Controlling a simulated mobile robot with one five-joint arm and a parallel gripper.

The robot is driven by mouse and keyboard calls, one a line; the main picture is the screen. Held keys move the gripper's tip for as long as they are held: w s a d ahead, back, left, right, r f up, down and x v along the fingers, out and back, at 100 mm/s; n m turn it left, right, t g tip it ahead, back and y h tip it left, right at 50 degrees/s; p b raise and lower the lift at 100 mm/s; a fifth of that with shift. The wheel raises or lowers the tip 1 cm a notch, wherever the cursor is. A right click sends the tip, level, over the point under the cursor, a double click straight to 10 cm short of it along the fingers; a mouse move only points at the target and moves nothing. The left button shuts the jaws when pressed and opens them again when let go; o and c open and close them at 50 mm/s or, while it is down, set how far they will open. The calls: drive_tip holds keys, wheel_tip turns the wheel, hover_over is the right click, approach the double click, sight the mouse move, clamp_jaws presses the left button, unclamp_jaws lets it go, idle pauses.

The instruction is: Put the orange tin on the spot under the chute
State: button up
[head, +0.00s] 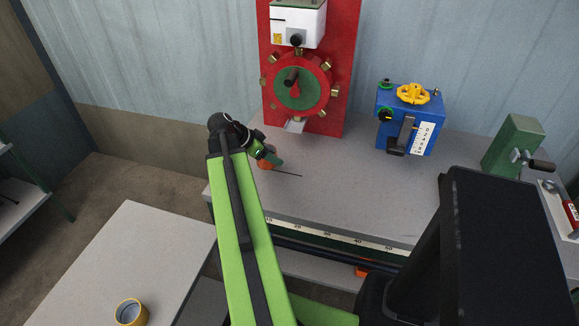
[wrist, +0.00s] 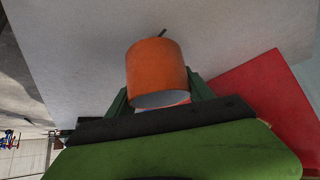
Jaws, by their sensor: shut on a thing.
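The orange tin (wrist: 157,72) is between the two green fingers of my gripper (wrist: 160,92), which is shut on it. In the head view the tin (head: 265,163) shows partly behind my gripper (head: 271,157), over the left part of the workbench (head: 340,185). I cannot tell whether it touches the bench top. A pale metal chute (head: 293,126) sits at the foot of the red machine (head: 345,70), behind and to the right of the tin. No marked spot under the chute can be made out.
A blue box with a yellow handwheel (head: 408,115) and a green box (head: 514,143) stand to the right. The bench middle is clear.

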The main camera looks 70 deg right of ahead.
drive_tip(key=w+a+f, duration=0.1)
drive_tip(key=w, duration=0.1)
drive_tip(key=w+a+f+b, duration=0.1)
drive_tip(key=w, duration=0.1)
drive_tip(key=w+a+f, duration=0.1)
drive_tip(key=w, duration=0.2)
drive_tip(key=shift+a+b, duration=0.35)
drive_tip(key=s+d, duration=0.6)
drive_tip(key=d, duration=0.1)
drive_tip(key=s+d, duration=0.3)
drive_tip(key=shift+s+d, duration=0.1)
drive_tip(key=shift+d, duration=0.15)
drive_tip(key=s+d, duration=0.3)
drive_tip(key=shift+d+f, duration=0.15)
drive_tip(key=shift+f, duration=0.1)
drive_tip(key=shift+w+f+b, duration=0.1)
drive_tip(key=shift+f+b, duration=0.6)
drive_tip(key=shift+b, duration=0.2)
drive_tip(key=shift+r, duration=0.25)
drive_tip(key=shift+f, duration=0.2)
drive_tip(key=o, duration=1.6)
drive_tip(key=shift+o, duration=0.2)
drive_tip(key=shift+r, duration=0.2)
